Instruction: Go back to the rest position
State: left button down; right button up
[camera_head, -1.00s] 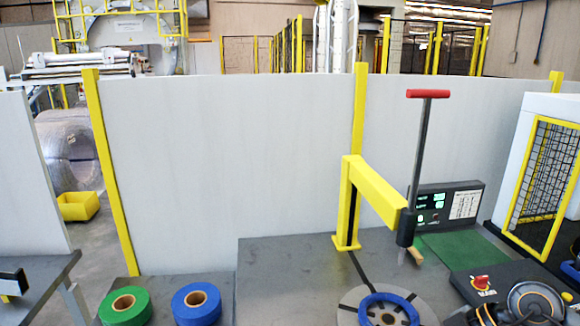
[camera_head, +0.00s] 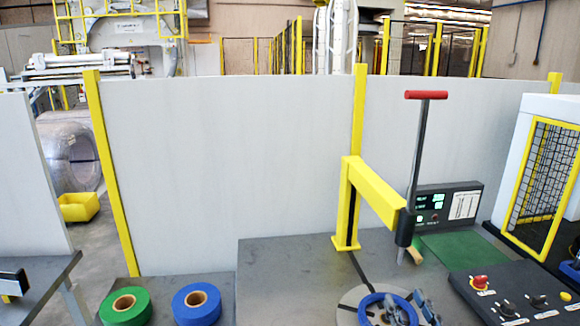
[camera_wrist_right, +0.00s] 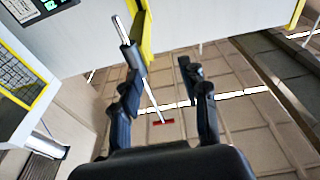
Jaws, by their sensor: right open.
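My right gripper (camera_head: 410,308) shows at the bottom edge of the head view, over the round plate (camera_head: 347,300) with the blue ring (camera_head: 372,299) on it. Only its grey fingers show there, and they cover part of the ring. In the right wrist view the right gripper (camera_wrist_right: 158,70) is open, with nothing between its two black fingers.
The red-handled rod (camera_head: 419,150) stands at the end of a yellow arm (camera_head: 372,190), behind my right gripper. A button panel (camera_head: 520,293) lies to the right. Green (camera_head: 126,305) and blue (camera_head: 197,303) rolls lie left. White panels stand behind.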

jog(key=s+d+f+m+g+h, duration=0.1)
jog(key=s+f+g, duration=0.1)
jog(key=f, duration=0.3)
jog(key=s+d+f+g+h, duration=0.1)
jog(key=s+f+g+h, duration=0.1)
jog(key=f, duration=0.3)
jog(key=s+d+f+m+g+h, duration=0.1)
jog(key=s+f+g, duration=0.2)
jog(key=f, duration=0.2)
jog(key=shift+s+d+m+g+h, duration=0.15)
jog(key=shift+d+m+g+h, duration=0.15)
jog(key=shift+d+h, duration=0.1)
jog(key=s+a+f+n+g+y, duration=0.1)
jog(key=s+a+f+g, duration=0.1)
jog(key=s+f+g, duration=0.35)
jog(key=s+a+f+n+g+y, duration=0.1)
jog(key=s+a+f+n+g, duration=0.15)
jog(key=s+f, duration=0.6)
jog(key=s+f+g, duration=0.1)
jog(key=s+f, duration=0.1)
jog(key=f, duration=0.9)
jog(key=s+f+g, duration=0.1)
jog(key=s+f, duration=0.1)
jog(key=f, duration=1)
jog(key=s+d+f+g, duration=0.1)
jog(key=s+d+f, duration=0.2)
jog(key=s+f, duration=1.3)
jog(key=shift+s, duration=0.55)
